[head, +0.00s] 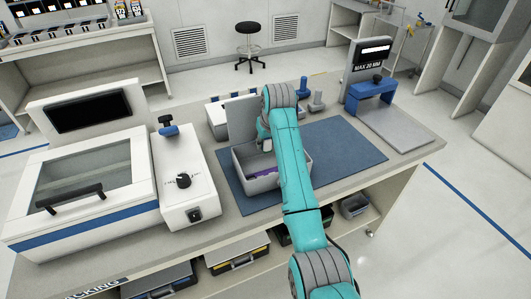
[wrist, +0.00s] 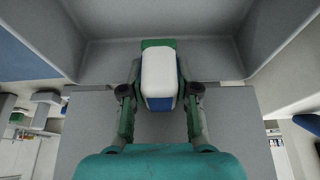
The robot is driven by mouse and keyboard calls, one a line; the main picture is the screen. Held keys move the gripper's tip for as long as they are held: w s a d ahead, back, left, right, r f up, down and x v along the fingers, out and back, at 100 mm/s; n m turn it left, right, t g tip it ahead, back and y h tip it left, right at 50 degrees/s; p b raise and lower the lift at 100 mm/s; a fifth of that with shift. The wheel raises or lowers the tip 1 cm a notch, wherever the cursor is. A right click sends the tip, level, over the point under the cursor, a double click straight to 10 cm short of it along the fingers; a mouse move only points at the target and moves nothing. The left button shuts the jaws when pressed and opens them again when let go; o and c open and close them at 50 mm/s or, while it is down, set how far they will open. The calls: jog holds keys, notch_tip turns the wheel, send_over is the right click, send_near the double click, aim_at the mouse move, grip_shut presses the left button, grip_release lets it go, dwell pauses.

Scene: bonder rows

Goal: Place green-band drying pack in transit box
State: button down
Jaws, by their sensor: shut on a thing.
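The transit box (head: 262,185) is a grey open box on the blue mat, with its lid (head: 243,118) raised at the back. Something purple (head: 263,172) shows inside it. In the wrist view my gripper (wrist: 160,74) is shut on a pack (wrist: 158,64) with a white face, a blue side and green at its far end. I take it for the drying pack; its band is not clearly seen. The pack is between the fingers, over the grey box interior (wrist: 220,58).
The blue mat (head: 345,150) is clear right of the box. A white machine with a dark window (head: 85,170) stands at left. Blue and grey posts (head: 304,86) stand behind the mat. A gauge with a blue bridge (head: 374,90) stands at the bench's right end.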

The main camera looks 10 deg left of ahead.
aim_at(266, 160)
jog(key=shift+f, duration=2.55)
jog(key=shift+f, duration=0.15)
jog(key=c, duration=0.9)
grip_release()
jog(key=shift+o, duration=0.2)
jog(key=v, duration=1.2)
